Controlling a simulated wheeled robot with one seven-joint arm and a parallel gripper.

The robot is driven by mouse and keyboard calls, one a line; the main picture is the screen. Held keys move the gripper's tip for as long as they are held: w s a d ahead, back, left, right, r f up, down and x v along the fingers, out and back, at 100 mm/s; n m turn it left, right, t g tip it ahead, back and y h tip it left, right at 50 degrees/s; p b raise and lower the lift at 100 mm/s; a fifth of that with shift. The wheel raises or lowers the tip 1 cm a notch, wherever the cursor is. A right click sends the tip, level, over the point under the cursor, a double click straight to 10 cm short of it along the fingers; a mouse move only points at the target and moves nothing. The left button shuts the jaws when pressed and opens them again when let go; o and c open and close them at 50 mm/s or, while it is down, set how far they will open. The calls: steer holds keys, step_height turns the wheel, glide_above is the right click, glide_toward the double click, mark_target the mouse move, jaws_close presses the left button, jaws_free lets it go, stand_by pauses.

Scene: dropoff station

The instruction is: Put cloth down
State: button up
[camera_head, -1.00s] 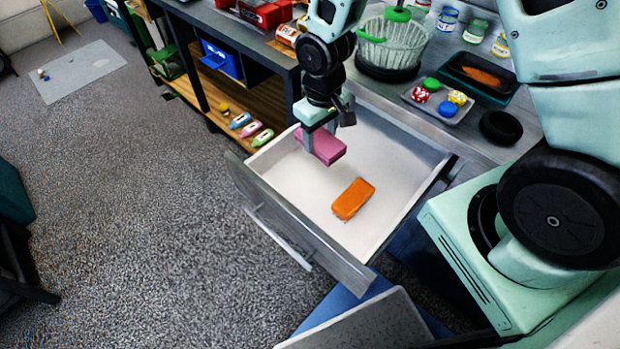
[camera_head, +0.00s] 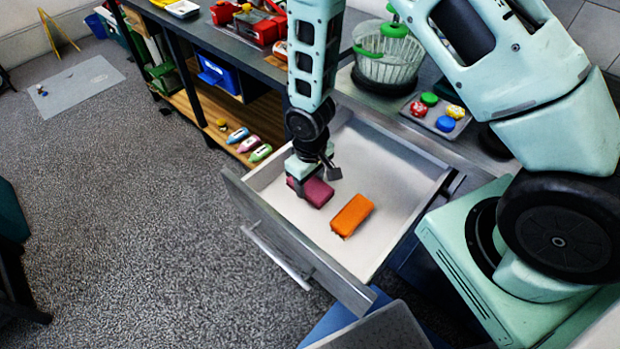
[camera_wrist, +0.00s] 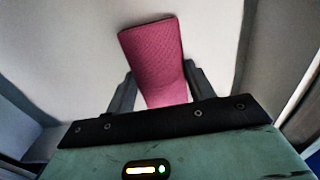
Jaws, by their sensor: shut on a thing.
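A pink folded cloth (camera_head: 317,192) is inside the open drawer (camera_head: 387,165), on its left side in the head view. My gripper (camera_head: 296,186) is shut on one end of the cloth. In the wrist view the cloth (camera_wrist: 156,58) sticks out from between the two fingers of my gripper (camera_wrist: 160,95), over the pale drawer bottom. The cloth is low in the drawer; I cannot tell whether it touches the bottom. An orange block-like item (camera_head: 352,215) lies on the drawer bottom to the right of the cloth, apart from it.
The drawer's front panel (camera_head: 290,240) and side walls rise around the cloth. Behind are a counter with a green-handled basket (camera_head: 388,50) and a tray with colored lids (camera_head: 437,115). The drawer's back right part is bare.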

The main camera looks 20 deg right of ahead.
mark_target(310, 184)
steer(key=shift+f, duration=0.2)
steer(key=o, duration=1)
step_height(310, 184, up, 12)
steer(key=s+a+r+n, duration=0.1)
steer(key=s+a+r, duration=0.2)
steer(key=s+r, duration=0.4)
steer(key=s+a+r+n, duration=0.2)
steer(key=s+r, duration=0.6)
steer(key=s, duration=0.4)
steer(key=shift+a+r+y+b, duration=0.15)
steer(key=shift+a+y+b, duration=0.15)
steer(key=shift+a+b, duration=0.25)
